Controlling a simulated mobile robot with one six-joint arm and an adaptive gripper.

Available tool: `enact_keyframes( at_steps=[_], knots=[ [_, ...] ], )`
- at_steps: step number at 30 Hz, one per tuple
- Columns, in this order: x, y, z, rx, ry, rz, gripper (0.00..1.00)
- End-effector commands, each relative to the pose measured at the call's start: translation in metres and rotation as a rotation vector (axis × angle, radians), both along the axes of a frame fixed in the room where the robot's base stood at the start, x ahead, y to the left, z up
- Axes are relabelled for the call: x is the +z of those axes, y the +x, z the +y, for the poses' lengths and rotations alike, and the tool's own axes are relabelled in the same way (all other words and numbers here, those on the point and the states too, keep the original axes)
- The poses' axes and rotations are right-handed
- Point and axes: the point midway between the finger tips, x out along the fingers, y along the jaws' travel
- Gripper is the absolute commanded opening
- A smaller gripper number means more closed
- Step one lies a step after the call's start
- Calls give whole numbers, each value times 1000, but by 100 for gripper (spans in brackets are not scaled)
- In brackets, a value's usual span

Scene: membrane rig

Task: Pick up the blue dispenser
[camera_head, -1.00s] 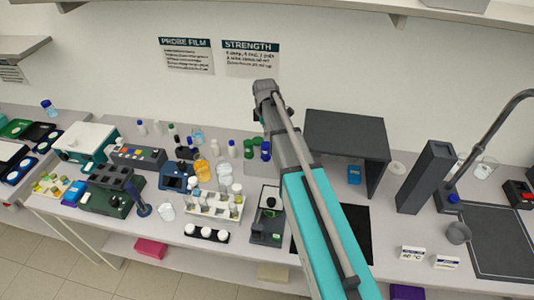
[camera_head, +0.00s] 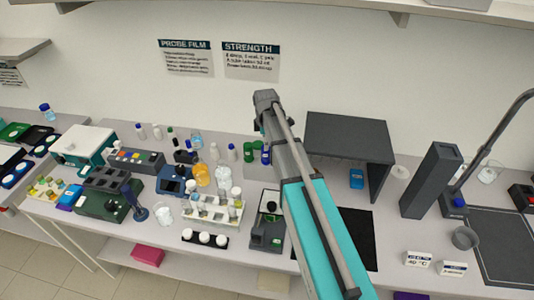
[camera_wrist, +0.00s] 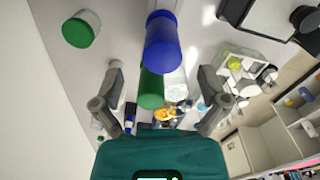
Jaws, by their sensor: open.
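A blue cylinder, the best match for the blue dispenser (camera_wrist: 162,40), is at the top middle of the wrist view. In the head view the blue dispenser (camera_head: 265,154) stands on the bench beside green-capped containers, partly hidden by my arm. My gripper (camera_wrist: 161,70) is open and empty, its fingers on either side of the picture's middle. The blue cylinder appears between and beyond the fingertips, and contact is not visible. A green container (camera_wrist: 151,88) overlaps its lower end in the wrist view. In the head view my gripper end is largely hidden by my arm.
Another green-capped container (camera_wrist: 81,29) lies to the left in the wrist view. A white rack (camera_head: 212,212) with vials and several bottles stand left of my arm. A dark shelf unit (camera_head: 347,130) is close on the right. A grey column (camera_head: 431,180) stands farther right.

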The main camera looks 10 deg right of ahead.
Motion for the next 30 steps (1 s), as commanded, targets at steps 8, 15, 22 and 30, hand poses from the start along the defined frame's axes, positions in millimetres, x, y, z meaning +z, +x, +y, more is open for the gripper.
enact_keyframes(
  at_steps=[8,15,22,30],
  knots=[
    [-15,-2,-1,-1,0,0,94],
    [-34,-4,-3,-1,0,0,94],
    [-49,-3,-3,-1,0,0,94],
    [-52,-3,-3,-2,0,0,94]
  ],
)
